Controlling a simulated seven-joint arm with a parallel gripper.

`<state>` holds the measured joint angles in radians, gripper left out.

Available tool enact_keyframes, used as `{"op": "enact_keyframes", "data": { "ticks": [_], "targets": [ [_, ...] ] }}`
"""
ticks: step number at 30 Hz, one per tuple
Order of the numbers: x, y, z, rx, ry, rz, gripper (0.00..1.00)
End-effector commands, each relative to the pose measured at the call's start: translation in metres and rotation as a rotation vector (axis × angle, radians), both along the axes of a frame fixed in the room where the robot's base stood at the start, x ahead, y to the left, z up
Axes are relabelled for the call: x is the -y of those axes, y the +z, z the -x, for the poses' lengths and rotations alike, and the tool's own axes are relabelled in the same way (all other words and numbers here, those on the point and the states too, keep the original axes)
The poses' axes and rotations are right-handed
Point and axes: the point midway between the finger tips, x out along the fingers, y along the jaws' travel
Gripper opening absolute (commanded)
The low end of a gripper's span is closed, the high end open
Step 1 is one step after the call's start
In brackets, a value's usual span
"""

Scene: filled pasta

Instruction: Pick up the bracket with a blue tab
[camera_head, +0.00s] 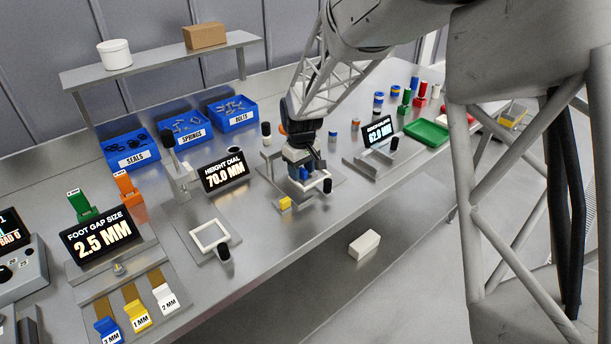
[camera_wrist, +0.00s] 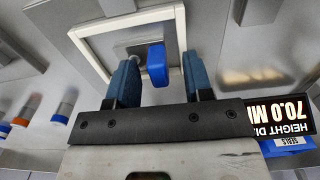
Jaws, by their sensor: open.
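A blue tab (camera_wrist: 156,63) shows between the fingertips of my gripper (camera_wrist: 161,72) in the wrist view. A small grey metal part sits beside it, partly hidden by the left finger; I cannot tell how the two join. A white square frame (camera_wrist: 82,44) surrounds them in that picture. The fingers are open, one on each side of the tab, with visible gaps. In the head view my gripper (camera_head: 304,176) is low over the bench between the two lit displays. The bracket's body is mostly hidden there.
The height dial display (camera_head: 223,171) stands left of my gripper, and another display (camera_head: 379,131) stands right. An empty white frame (camera_head: 210,237) lies at left. Blue bins (camera_head: 232,122) line the back.

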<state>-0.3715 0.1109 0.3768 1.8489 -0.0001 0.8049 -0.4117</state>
Motion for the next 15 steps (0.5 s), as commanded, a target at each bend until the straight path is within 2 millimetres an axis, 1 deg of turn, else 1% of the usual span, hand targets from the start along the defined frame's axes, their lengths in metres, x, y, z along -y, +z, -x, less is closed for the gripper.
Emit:
{"op": "enact_keyframes", "data": {
  "ticks": [15],
  "targets": [
    [0.0, -0.0002, 0.0, 0.0, 0.0, 0.0, 0.47]
  ]
}}
